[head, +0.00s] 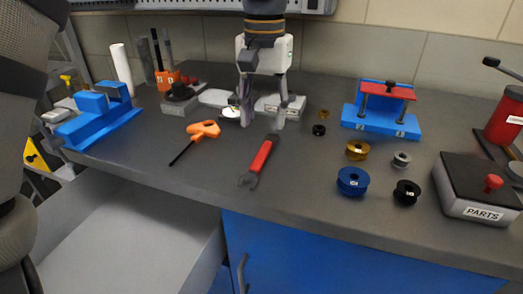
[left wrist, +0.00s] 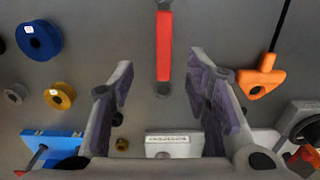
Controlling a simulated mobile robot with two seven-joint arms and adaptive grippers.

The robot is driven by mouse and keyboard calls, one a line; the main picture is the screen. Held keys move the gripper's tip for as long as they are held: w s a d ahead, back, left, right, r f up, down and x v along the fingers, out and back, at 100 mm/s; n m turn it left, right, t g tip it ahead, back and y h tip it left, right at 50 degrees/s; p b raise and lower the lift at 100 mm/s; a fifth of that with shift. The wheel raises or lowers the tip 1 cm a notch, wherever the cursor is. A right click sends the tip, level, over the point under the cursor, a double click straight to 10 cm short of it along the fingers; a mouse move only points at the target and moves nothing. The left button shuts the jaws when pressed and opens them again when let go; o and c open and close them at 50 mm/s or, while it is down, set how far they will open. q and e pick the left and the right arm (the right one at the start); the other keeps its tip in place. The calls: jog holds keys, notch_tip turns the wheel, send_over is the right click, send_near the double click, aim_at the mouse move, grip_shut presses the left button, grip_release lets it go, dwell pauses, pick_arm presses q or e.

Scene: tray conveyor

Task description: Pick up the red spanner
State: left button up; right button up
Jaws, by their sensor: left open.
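The red spanner (head: 263,156) lies flat on the grey worktop, its red handle pointing towards the back and its grey jaw end towards the front edge. In the left wrist view the red handle (left wrist: 164,48) runs upright near the top middle. My left gripper (head: 262,122) is open and empty, its fingers pointing down just behind the handle's back end. In the left wrist view its two fingers (left wrist: 158,80) stand apart, on either side of the handle's line, with the handle beyond them. The spanner's jaw end is out of that view. My right gripper is not in view.
Blue (head: 353,180), gold (head: 358,150) and black (head: 407,192) spools stand to the right. A white-fronted block (head: 277,106) is behind the gripper. An open drawer (head: 140,230) is below the worktop's front edge.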

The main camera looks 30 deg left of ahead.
aim_at(261, 156)
pick_arm(q)
jog(key=f, duration=0.9)
jog(key=shift+s+a, duration=0.2)
jog(key=shift+s, duration=0.05)
jog(key=shift+r, duration=0.1)
grip_shut()
